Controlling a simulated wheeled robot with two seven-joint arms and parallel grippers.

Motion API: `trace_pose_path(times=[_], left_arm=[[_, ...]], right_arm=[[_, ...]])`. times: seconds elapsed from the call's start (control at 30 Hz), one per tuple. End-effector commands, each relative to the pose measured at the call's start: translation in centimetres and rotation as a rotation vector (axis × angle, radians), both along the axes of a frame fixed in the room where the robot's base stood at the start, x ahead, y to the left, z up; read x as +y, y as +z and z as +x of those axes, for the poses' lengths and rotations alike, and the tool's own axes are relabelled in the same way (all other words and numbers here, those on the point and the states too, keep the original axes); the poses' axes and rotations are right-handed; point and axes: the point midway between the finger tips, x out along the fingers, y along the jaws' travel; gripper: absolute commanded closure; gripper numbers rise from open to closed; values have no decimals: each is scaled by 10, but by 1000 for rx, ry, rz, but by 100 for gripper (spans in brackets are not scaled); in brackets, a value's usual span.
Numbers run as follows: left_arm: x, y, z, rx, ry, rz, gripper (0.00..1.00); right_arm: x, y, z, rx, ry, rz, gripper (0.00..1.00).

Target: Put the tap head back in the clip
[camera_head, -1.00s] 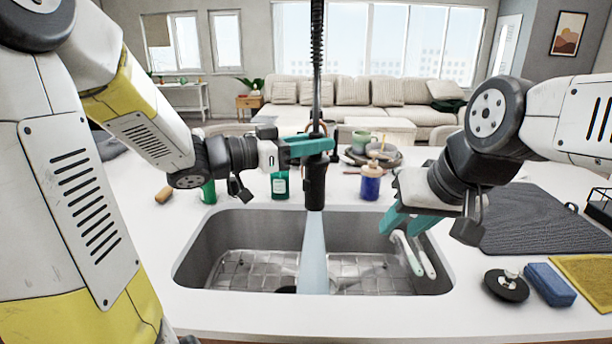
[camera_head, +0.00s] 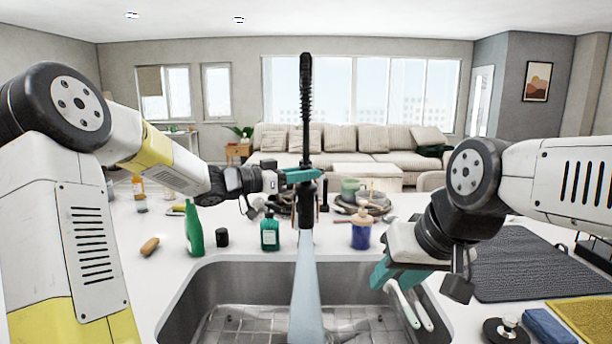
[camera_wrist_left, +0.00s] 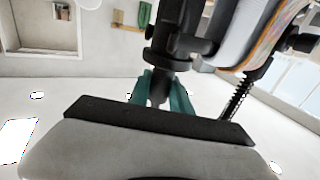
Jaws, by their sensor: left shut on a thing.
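The black tap head (camera_head: 306,212) hangs above the back edge of the sink on its black spring hose (camera_head: 306,105). A pale blue water stream (camera_head: 308,285) runs from it into the sink. My left gripper (camera_head: 303,176) is shut on the tap head; its teal fingers also show around a dark part in the left wrist view (camera_wrist_left: 160,92). A short black upright part stands just right of the tap head; I cannot tell whether it is the clip. My right gripper (camera_head: 393,276) is over the sink's right back corner, its teal fingers apart.
The steel sink (camera_head: 215,285) lies in front. Two pale handles (camera_head: 411,303) show just below my right gripper. A dark mat (camera_head: 525,262) lies right.

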Motion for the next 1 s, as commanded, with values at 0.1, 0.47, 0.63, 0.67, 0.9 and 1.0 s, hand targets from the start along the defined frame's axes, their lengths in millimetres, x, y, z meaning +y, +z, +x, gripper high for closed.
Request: trace_pose_path(times=[0.1,0.47,0.63,0.67,0.9,1.0], left_arm=[[-1,0,15,-1,0,-2,100],[0,-7,13,0,1,0,100],[0,-9,13,0,1,0,58],[0,-9,13,0,1,0,53],[0,-9,13,0,1,0,53],[0,-7,13,-1,1,0,53]], right_arm=[[0,0,0,0,0,0,63],[0,0,0,0,0,0,63],[0,0,0,0,0,0,63],[0,0,0,0,0,0,63],[0,0,0,0,0,0,63],[0,0,0,0,0,0,63]])
